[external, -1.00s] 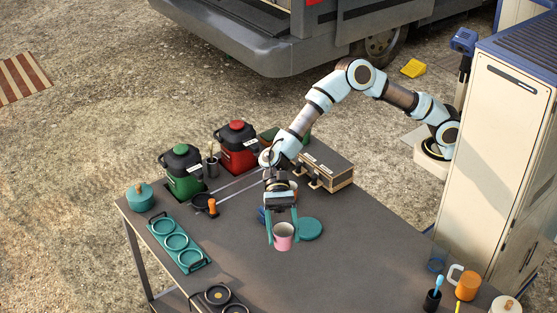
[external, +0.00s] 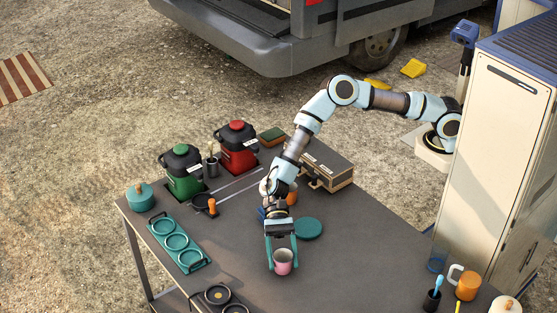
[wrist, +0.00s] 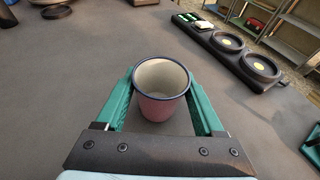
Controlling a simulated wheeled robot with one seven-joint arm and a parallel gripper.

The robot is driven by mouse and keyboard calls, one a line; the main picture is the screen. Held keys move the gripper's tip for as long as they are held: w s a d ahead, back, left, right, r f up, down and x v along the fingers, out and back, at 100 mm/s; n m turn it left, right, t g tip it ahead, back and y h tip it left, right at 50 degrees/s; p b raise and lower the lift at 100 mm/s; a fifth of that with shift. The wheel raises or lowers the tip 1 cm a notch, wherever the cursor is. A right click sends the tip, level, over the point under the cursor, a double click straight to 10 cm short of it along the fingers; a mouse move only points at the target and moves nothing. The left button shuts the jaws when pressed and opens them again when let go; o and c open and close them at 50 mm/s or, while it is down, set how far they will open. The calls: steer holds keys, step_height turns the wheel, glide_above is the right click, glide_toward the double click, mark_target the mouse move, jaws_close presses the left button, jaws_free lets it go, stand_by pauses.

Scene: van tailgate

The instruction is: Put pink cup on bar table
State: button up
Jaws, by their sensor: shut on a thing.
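The pink cup (external: 283,263) is upright between the teal fingers of my gripper (external: 282,262), over the grey-brown bar table (external: 330,280). In the wrist view the cup (wrist: 161,92) shows its pale, empty inside and dark rim, with a finger of my gripper (wrist: 162,105) against each side. My gripper is shut on the cup. I cannot tell whether the cup's base touches the tabletop.
A teal disc (external: 308,228) lies behind the gripper. A teal tray with round wells (external: 177,242) is at the left, near black round dishes (external: 217,295). Green (external: 183,172) and red (external: 238,148) canisters and a case (external: 327,165) stand at the back. The table right of the cup is clear.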

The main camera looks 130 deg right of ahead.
steer(key=shift+f, duration=0.15)
steer(key=o, duration=1.4)
